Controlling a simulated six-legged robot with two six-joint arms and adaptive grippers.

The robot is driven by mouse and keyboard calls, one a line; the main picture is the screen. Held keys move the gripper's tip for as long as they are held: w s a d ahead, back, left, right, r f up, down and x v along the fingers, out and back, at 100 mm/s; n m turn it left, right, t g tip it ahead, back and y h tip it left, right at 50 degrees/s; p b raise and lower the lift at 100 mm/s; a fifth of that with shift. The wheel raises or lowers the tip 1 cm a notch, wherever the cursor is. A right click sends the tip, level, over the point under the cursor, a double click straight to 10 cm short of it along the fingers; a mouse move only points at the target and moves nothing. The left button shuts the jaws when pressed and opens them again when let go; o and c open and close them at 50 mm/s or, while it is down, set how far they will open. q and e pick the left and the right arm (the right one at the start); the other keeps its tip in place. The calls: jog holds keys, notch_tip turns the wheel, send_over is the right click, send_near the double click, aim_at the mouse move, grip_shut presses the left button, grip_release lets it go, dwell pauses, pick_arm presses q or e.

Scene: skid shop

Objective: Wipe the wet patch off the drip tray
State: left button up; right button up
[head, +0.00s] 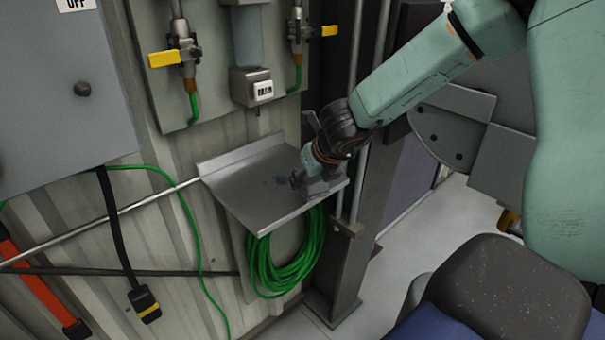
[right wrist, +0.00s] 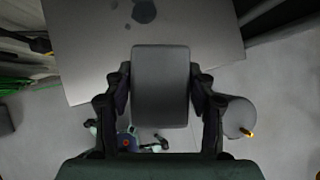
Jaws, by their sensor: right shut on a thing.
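The drip tray (head: 250,200) is a grey metal shelf fixed to the wall in the head view. Its surface (right wrist: 90,60) fills the top of the right wrist view. A dark wet patch (head: 281,180) lies near the tray's middle, with a larger blot (right wrist: 144,11) and smaller spots in the right wrist view. My right gripper (head: 318,184) is over the tray's right end, shut on a dark grey rectangular pad (right wrist: 161,87). The pad is to the right of the patch in the head view. I cannot tell whether it touches the tray. My left gripper is not in view.
A coiled green hose (head: 287,268) hangs below the tray. Valves with yellow handles (head: 164,58) are on the panel above. A dark upright post (head: 345,255) stands right of the tray. A grey cabinet (head: 60,100) is at the left.

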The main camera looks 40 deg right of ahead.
aim_at(326, 187)
jog(key=shift+s+r, duration=0.3)
jog(key=shift+s, duration=0.45)
jog(key=shift+s+d+r+p, duration=0.1)
jog(key=shift+s+p, duration=0.35)
jog(key=shift+p, duration=0.15)
jog(key=shift+s+r+p, duration=0.15)
jog(key=shift+s+p, duration=0.35)
jog(key=shift+s+r+p, duration=0.15)
jog(key=shift+s+p, duration=0.3)
jog(key=shift+s, duration=0.05)
jog(key=shift+s+d+r+p, duration=0.15)
jog(key=shift+s+d+p, duration=0.05)
jog(key=shift+s+p, duration=1.3)
jog(key=shift+p, duration=0.1)
jog(key=shift+w, duration=0.1)
